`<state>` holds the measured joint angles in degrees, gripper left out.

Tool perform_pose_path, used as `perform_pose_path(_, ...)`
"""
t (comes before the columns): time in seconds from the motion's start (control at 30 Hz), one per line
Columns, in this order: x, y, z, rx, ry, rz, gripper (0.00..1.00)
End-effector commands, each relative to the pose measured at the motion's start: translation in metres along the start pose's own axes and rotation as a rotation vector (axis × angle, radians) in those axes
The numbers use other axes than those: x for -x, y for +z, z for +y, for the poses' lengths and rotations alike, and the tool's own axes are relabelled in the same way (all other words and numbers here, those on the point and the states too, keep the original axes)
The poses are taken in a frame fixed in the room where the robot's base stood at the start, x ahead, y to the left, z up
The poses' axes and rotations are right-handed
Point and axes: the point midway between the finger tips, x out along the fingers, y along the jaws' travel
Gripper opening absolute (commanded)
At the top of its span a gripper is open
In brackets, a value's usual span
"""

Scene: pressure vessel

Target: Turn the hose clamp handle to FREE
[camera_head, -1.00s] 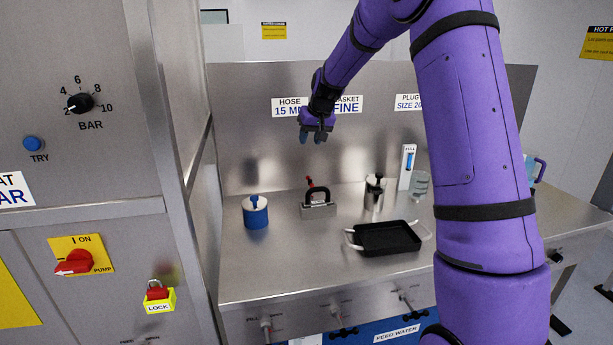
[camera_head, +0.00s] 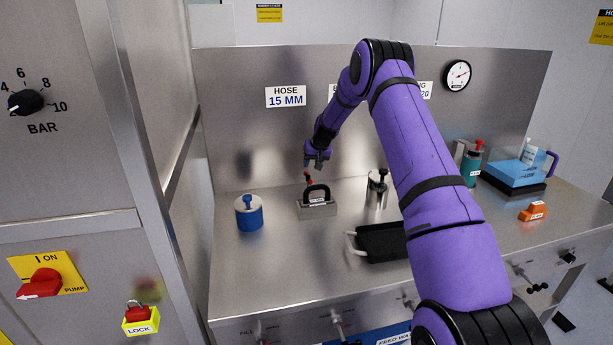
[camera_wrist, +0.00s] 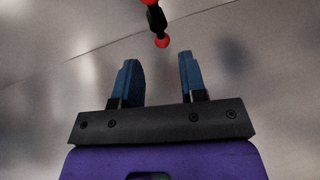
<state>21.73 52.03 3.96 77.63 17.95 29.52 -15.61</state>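The hose clamp is a grey block (camera_head: 317,209) with a black arch on top, standing on the steel bench below the HOSE 15 MM sign. Its handle (camera_head: 308,179), red with a dark part, rises at the back of the block. In the wrist view a black handle with red ends (camera_wrist: 157,20) shows at the top, just beyond the fingertips. My gripper (camera_head: 317,163) hangs just above the handle, pointing down. In the wrist view its two blue fingers (camera_wrist: 157,62) are apart with nothing between them. No FREE marking is legible.
A blue canister (camera_head: 249,213) stands left of the clamp, and a metal cylinder (camera_head: 377,190) stands to its right. A black tray (camera_head: 380,243) lies in front at right, partly behind my arm. The steel back panel (camera_head: 240,120) rises behind. Bench space in front of the clamp is clear.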

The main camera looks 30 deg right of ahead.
Motion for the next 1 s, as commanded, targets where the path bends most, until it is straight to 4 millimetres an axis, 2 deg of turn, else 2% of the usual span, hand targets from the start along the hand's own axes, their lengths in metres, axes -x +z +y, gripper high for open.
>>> perform_pose_path(0.03,-0.011,0.001,0.000,0.000,0.000,-0.003,0.39)
perform_pose_path(0.2,-0.042,0.001,-0.001,0.001,-0.001,-0.001,0.39)
perform_pose_path(0.4,-0.067,0.000,0.000,0.000,0.000,-0.001,0.39)
perform_pose_path(0.6,-0.077,0.000,0.000,0.000,0.000,0.001,0.39)
perform_pose_path(0.87,-0.078,0.000,0.000,0.000,0.000,0.000,0.39)
perform_pose_path(0.9,-0.078,0.000,0.000,0.000,0.000,0.000,0.34)
perform_pose_path(1.0,-0.078,0.000,0.000,0.000,0.000,0.000,0.11)
